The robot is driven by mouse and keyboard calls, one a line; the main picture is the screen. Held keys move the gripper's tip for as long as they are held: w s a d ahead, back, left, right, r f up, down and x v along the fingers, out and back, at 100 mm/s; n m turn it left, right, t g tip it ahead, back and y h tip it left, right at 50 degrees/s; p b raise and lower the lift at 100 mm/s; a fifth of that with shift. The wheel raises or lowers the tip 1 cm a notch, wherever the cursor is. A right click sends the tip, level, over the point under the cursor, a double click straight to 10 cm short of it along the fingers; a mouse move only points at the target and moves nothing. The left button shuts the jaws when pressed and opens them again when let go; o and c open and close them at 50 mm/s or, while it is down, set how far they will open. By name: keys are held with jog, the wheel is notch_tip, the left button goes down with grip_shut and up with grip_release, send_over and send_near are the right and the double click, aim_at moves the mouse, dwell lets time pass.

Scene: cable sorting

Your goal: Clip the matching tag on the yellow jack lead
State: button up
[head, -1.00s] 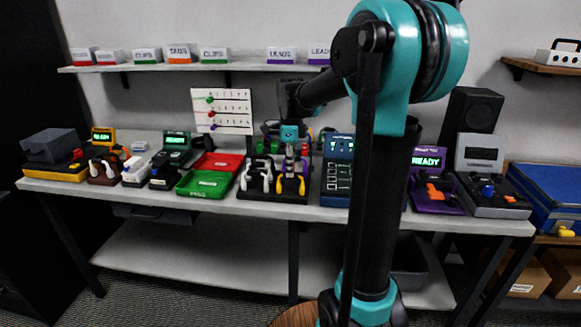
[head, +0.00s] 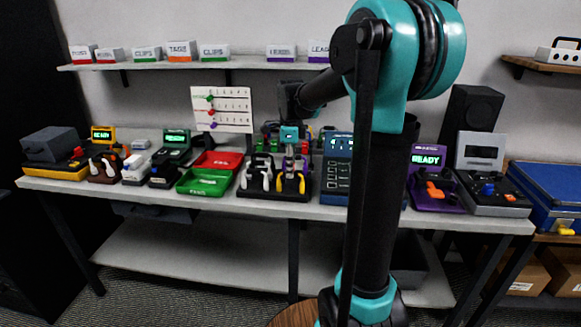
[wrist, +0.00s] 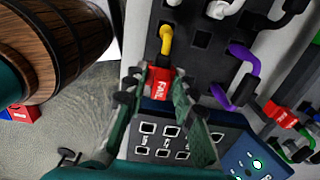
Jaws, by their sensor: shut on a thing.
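The yellow jack lead (wrist: 166,38) hangs on a dark rack in the wrist view, its lower end meeting a red tag. In the head view the yellow lead (head: 291,183) is at the rack's front, below my gripper (head: 290,163). My gripper (wrist: 157,83) is shut on the red tag (wrist: 159,84), which is lettered FAIL, with one finger on each side. The tag touches or overlaps the yellow lead's end. I cannot tell whether it is clipped around the lead.
A purple lead (wrist: 243,65) hangs just right of the yellow one. Another red tag (wrist: 281,114) is farther right. In the head view a green tray (head: 205,182) and a red tray (head: 218,160) stand left of the rack, and a dark blue panel (head: 336,172) right of it.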

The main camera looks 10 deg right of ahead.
jog(key=o, duration=1.4)
jog(key=shift+o, duration=0.2)
jog(key=shift+r, duration=0.1)
jog(key=shift+r, duration=3.9)
